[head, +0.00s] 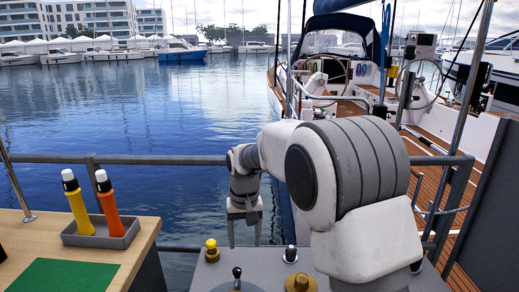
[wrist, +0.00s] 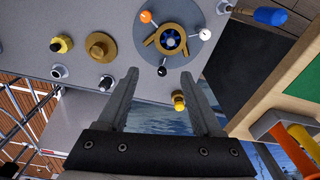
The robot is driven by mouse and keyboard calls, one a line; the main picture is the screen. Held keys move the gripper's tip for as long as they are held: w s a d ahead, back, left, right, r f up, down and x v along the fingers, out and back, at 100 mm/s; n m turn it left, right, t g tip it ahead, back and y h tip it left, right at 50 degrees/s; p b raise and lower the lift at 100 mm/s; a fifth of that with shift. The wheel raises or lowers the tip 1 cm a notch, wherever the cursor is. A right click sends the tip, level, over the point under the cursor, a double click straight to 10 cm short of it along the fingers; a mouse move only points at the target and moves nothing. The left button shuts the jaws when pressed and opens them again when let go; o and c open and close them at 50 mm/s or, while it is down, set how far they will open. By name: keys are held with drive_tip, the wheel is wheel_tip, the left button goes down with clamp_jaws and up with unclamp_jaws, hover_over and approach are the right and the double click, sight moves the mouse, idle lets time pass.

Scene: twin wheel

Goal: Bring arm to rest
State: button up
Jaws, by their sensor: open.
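My gripper (head: 244,240) hangs fingers-down at the end of my bent arm, by the railing at the far edge of the grey console. It is open, with nothing between its fingers. In the wrist view my gripper (wrist: 159,75) shows two spread fingers, with the console edge, a small brass-yellow knob (wrist: 179,99) and water seen between and beyond them. My arm's large white and grey joint covers part of the console and the boat in the head view.
The grey console (wrist: 100,20) carries several knobs and a round plate (wrist: 198,50) with coloured balls. A wooden table (head: 70,240) at left holds a grey tray (head: 100,241) with a yellow and an orange cylinder. A metal railing (head: 150,159) runs behind; a sailboat (head: 345,75) is moored beyond.

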drive_tip(key=s+d+r+m+t+p, duration=0.1)
drive_tip(key=s+d+r+t+p, duration=0.15)
drive_tip(key=s+d+r, duration=0.6)
drive_tip(key=s+d+r+t+p, duration=0.1)
drive_tip(key=s+d+r+p, duration=0.2)
drive_tip(key=s+d+r, duration=0.55)
drive_tip(key=s+r+p, duration=0.1)
drive_tip(key=s, duration=0.4)
drive_tip(key=s+d+r+m+t+p, duration=0.1)
drive_tip(key=s+r, duration=0.1)
drive_tip(key=s, duration=0.3)
drive_tip(key=shift+s+d+r+p, duration=0.25)
drive_tip(key=shift+s+r+p, duration=0.05)
